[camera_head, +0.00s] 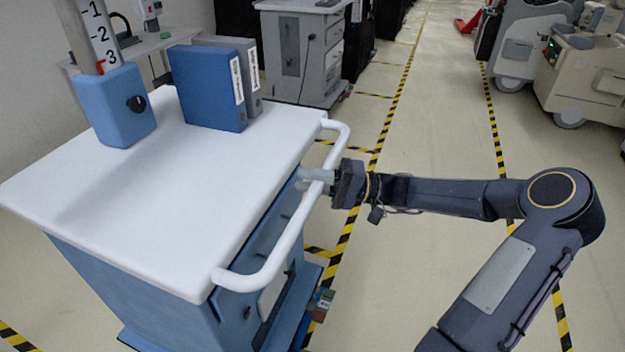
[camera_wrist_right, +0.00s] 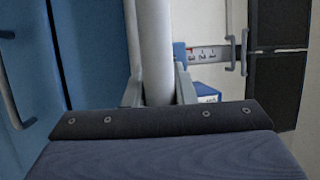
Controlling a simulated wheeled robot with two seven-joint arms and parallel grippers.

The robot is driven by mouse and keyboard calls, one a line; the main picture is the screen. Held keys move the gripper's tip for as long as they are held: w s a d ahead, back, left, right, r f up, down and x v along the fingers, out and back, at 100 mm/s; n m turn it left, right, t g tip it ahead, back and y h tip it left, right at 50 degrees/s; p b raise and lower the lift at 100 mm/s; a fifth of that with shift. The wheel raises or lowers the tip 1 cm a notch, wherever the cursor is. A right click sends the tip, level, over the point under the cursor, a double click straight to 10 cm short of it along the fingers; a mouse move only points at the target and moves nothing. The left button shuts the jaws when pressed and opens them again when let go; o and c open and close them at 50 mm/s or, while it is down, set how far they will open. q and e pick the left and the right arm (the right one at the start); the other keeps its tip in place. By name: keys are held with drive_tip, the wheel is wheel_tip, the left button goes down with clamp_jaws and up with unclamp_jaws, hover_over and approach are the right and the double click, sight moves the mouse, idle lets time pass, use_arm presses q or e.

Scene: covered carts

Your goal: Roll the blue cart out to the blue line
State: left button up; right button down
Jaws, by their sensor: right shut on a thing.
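The blue cart (camera_head: 150,282) has a white top (camera_head: 190,190) and stands on the left half of the head view. A white handle bar (camera_head: 290,235) runs along its right side. My right gripper (camera_head: 318,178) reaches it from the right and is shut on the bar. In the right wrist view the white bar (camera_wrist_right: 155,50) stands upright between the two fingers (camera_wrist_right: 158,92). My left gripper is not in view. I see no blue line on the visible floor.
Blue and grey binders (camera_head: 207,88) and a blue box with a measuring scale (camera_head: 122,105) stand on the cart's top. A grey cart (camera_head: 302,55) stands behind. Yellow-black floor tape (camera_head: 345,235) runs beyond the handle. Beige machines (camera_head: 585,75) stand at the far right.

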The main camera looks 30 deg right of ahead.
drive_tip(key=shift+w+a, duration=0.4)
drive_tip(key=shift+w, duration=0.1)
drive_tip(key=c, duration=1.6)
unclamp_jaws()
drive_tip(key=shift+w+a, duration=0.1)
drive_tip(key=shift+c, duration=0.2)
drive_tip(key=o, duration=0.4)
drive_tip(key=shift+o, duration=0.2)
drive_tip(key=shift+s, duration=0.2)
drive_tip(key=v, duration=0.8)
drive_tip(key=shift+c, duration=0.2)
